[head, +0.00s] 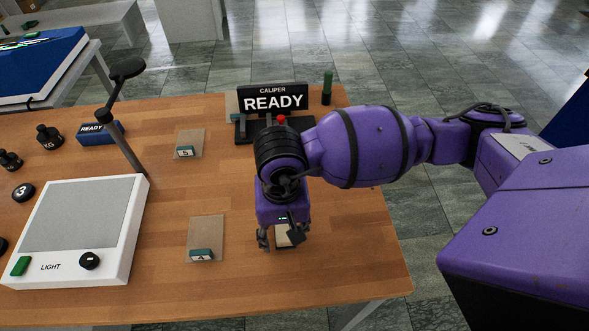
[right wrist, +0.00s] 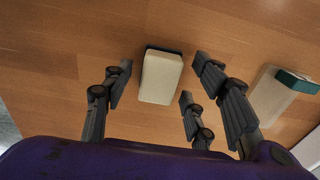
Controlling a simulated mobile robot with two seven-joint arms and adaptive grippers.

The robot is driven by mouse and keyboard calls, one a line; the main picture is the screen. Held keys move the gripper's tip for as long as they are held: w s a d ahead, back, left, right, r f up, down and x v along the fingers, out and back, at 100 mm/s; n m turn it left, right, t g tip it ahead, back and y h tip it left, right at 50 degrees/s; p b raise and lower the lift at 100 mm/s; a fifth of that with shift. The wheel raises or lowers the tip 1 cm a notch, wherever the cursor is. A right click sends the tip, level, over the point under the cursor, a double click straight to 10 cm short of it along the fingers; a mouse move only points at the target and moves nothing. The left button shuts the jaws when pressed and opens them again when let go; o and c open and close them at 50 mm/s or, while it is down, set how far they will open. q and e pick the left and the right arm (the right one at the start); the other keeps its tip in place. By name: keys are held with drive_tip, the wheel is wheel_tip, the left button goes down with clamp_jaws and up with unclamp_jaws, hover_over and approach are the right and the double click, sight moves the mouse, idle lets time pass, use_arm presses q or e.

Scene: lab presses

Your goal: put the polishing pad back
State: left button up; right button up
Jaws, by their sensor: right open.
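The polishing pad (right wrist: 162,77) is a cream block with a dark layer along its far edge. In the right wrist view it lies on the wooden table between the spread fingers of my right gripper (right wrist: 156,92), with gaps on both sides. In the head view the pad (head: 284,240) shows only partly, below my right gripper (head: 279,237), which points down and is open. A tan mat with a teal tag marked 4 (head: 205,238) lies left of the gripper, bare. Another tan mat with a tag marked 5 (head: 189,143) lies farther back, also bare. My left gripper is out of view.
A caliper stand with a READY sign (head: 272,98) and a green cylinder (head: 327,88) stand at the back. A light box (head: 80,228), a dark lamp-like post (head: 125,140) and black weights (head: 48,136) occupy the left. The table's right edge is near my gripper.

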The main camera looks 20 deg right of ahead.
sight(284, 230)
wheel_tip(284, 230, up, 12)
drive_tip(key=shift+f, duration=0.2)
